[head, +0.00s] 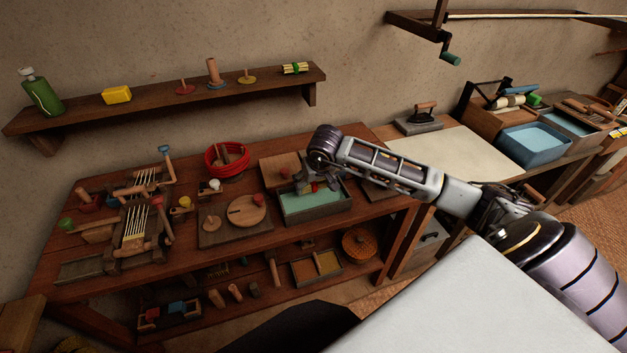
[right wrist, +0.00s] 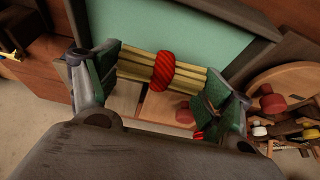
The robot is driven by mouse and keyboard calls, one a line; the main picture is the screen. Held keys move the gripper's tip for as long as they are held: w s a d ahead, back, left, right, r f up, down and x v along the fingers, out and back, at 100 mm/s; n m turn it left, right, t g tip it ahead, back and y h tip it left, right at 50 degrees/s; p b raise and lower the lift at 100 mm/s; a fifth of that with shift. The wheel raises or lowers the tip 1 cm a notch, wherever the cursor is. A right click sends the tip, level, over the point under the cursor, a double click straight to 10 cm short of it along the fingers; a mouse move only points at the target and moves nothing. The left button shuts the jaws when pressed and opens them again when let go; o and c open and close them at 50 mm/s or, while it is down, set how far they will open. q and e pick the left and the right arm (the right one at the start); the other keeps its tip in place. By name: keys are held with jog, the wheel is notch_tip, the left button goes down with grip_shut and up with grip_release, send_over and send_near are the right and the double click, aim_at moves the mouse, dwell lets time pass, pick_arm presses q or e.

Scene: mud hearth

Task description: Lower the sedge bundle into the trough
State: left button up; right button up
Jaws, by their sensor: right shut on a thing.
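The sedge bundle (right wrist: 163,70), several pale yellow stalks with a red band round the middle, lies crosswise between the green-padded fingers of my right gripper (right wrist: 168,88), which is shut on it. In the head view my right gripper (head: 316,187) is over the trough (head: 322,218), a dark-rimmed tray with a teal inside, on the workbench. There the bundle is mostly hidden by the gripper, with only a bit of red showing. In the right wrist view the teal trough floor (right wrist: 200,25) shows beyond the bundle. My left gripper is not in view.
A round wooden board (head: 246,210) lies left of the trough, and a red coil (head: 227,158) is behind it. A small wooden box (head: 281,168) stands behind the trough. Another bundle with a green band (head: 295,68) is on the wall shelf. A pale clear worktop (head: 445,155) extends right.

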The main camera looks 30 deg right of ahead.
aim_at(313, 192)
jog(key=shift+f+b, duration=0.6)
jog(key=shift+f, duration=0.8)
jog(key=shift+f+b, duration=0.7)
jog(key=shift+f, duration=0.15)
jog(key=shift+f+b, duration=0.55)
jog(key=shift+f, duration=0.1)
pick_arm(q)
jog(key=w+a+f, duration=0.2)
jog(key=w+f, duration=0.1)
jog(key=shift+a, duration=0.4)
